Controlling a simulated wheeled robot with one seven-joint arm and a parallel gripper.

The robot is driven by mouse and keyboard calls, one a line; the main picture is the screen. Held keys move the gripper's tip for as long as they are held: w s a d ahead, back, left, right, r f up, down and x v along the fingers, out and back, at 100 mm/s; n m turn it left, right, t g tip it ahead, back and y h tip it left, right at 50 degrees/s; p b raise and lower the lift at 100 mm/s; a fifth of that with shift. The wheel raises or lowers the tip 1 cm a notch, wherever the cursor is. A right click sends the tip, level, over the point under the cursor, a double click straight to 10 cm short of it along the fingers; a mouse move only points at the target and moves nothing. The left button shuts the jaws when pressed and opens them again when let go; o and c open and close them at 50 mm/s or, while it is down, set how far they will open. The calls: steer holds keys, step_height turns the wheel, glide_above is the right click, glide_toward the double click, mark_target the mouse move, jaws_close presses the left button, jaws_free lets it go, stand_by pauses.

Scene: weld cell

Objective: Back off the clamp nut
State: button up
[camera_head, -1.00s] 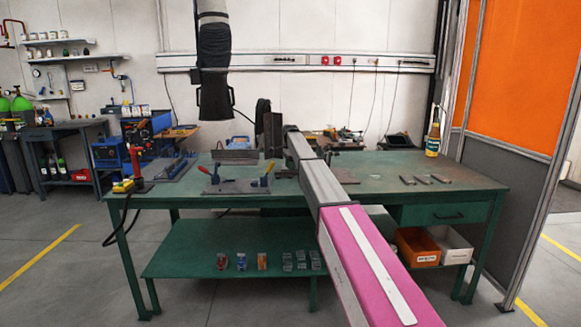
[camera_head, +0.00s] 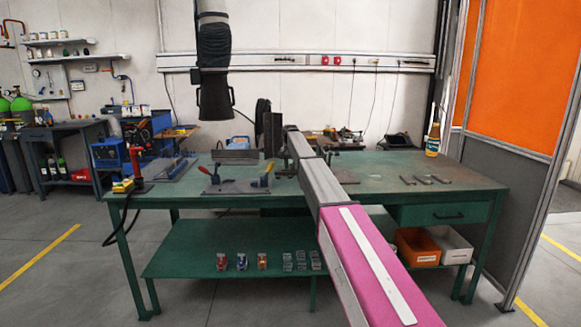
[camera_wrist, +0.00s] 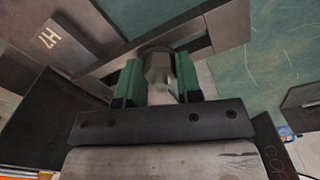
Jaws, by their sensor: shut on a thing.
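In the wrist view, my gripper (camera_wrist: 157,82) has its two green fingers on either side of a grey metal nut (camera_wrist: 158,72), the clamp nut, and is shut on it. The nut's lower end tapers toward the gripper body. Behind it run grey steel bars, and a plate marked "H7" (camera_wrist: 52,37) lies at the upper left. In the head view, my arm reaches over the green workbench (camera_head: 385,172) to its back middle. The gripper and nut are hidden there behind my arm.
Toggle clamps with blue and red and yellow handles (camera_head: 265,178) stand on a plate left of my arm. A dark upright plate (camera_head: 273,134) rises close to the arm's far end.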

steer(key=n, duration=0.6)
steer(key=shift+n, duration=0.3)
steer(key=n, duration=1.2)
steer(key=shift+n, duration=0.3)
steer(key=n, duration=0.6)
steer(key=shift+n, duration=0.4)
steer(key=o, duration=0.9)
steer(key=shift+o, duration=0.2)
